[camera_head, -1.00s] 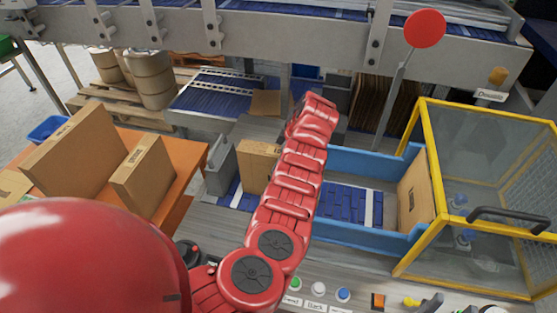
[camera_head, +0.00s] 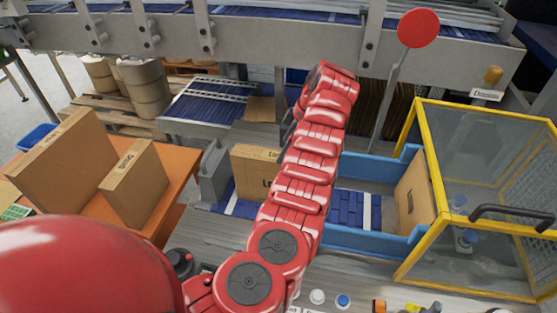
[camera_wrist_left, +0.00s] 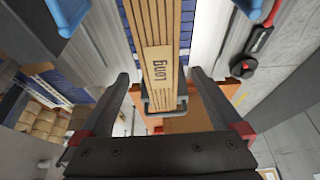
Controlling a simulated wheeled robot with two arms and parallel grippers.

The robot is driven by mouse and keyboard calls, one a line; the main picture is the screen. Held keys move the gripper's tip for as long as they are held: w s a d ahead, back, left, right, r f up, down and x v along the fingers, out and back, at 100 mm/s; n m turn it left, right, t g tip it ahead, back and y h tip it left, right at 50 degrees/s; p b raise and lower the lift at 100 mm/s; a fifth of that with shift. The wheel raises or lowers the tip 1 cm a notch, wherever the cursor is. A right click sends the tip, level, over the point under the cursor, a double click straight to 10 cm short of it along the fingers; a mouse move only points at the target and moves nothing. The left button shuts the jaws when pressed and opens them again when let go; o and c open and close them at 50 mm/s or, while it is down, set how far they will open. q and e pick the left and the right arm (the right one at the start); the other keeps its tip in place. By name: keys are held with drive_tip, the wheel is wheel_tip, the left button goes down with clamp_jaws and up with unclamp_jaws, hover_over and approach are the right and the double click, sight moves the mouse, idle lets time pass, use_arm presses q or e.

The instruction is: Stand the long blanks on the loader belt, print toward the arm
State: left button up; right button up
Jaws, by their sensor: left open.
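A bundle of long brown blanks (camera_head: 254,168) stands on the loader belt (camera_head: 355,209) in the head view, its printed face partly covered by my red left arm. In the left wrist view the blanks (camera_wrist_left: 160,35) show as several upright layers side by side, with a "Long" label. My left gripper (camera_wrist_left: 158,78) is open, its dark fingers apart on either side of the blanks' near end in that view. I cannot tell whether they touch. In the head view this gripper is mostly hidden behind the arm. My right gripper is not in view.
Brown cartons, one large (camera_head: 65,165) and one smaller (camera_head: 138,187), stand on the orange table (camera_head: 180,197) at left. Blue side rails (camera_head: 375,165) flank the belt. A brown board (camera_head: 411,196) stands at its right end beside the yellow-framed guard (camera_head: 437,165). A grey conveyor beam crosses above.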

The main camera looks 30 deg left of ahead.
use_arm(q)
drive_tip(key=shift+v, duration=1.35)
drive_tip(key=shift+a+r, duration=0.1)
